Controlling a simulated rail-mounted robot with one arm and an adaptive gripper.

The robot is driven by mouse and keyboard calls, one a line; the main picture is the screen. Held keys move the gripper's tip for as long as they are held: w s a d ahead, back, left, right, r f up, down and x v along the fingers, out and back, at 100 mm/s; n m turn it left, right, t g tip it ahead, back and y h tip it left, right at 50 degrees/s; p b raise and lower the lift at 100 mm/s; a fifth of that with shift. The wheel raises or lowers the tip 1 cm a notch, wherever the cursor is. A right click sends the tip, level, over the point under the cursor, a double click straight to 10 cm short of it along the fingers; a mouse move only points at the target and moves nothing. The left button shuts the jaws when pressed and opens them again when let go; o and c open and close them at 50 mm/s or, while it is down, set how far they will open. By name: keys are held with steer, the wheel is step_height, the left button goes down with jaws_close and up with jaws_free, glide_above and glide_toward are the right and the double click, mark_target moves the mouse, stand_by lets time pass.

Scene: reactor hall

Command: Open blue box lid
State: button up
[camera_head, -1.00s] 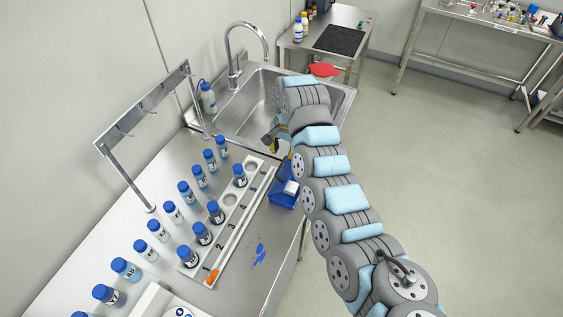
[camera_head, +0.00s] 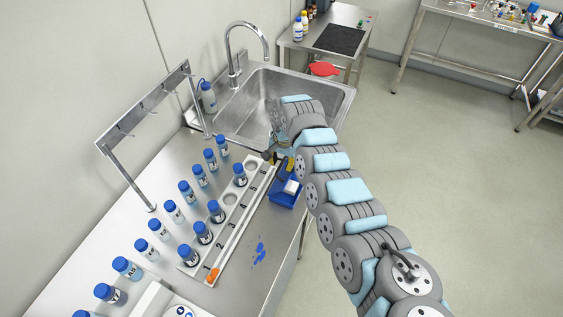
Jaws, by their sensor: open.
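A blue box (camera_head: 284,199) sits on the steel counter near its right edge, below the sink in the picture. A white object (camera_head: 291,187) shows at its top; I cannot tell whether it lies inside or on the box. My gripper (camera_head: 281,167) is just above the far side of the box, partly hidden by my own arm. Its dark and yellow fingers are open, and no object shows between them. I cannot tell whether a fingertip touches the box. The lid cannot be made out clearly.
A white numbered rack (camera_head: 229,224) with several blue-capped bottles stands left of the box. More blue-capped bottles line the counter (camera_head: 110,228) further left. The sink (camera_head: 262,101) lies behind. Blue marks (camera_head: 259,254) are on the counter in front.

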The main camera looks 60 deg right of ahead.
jaws_close()
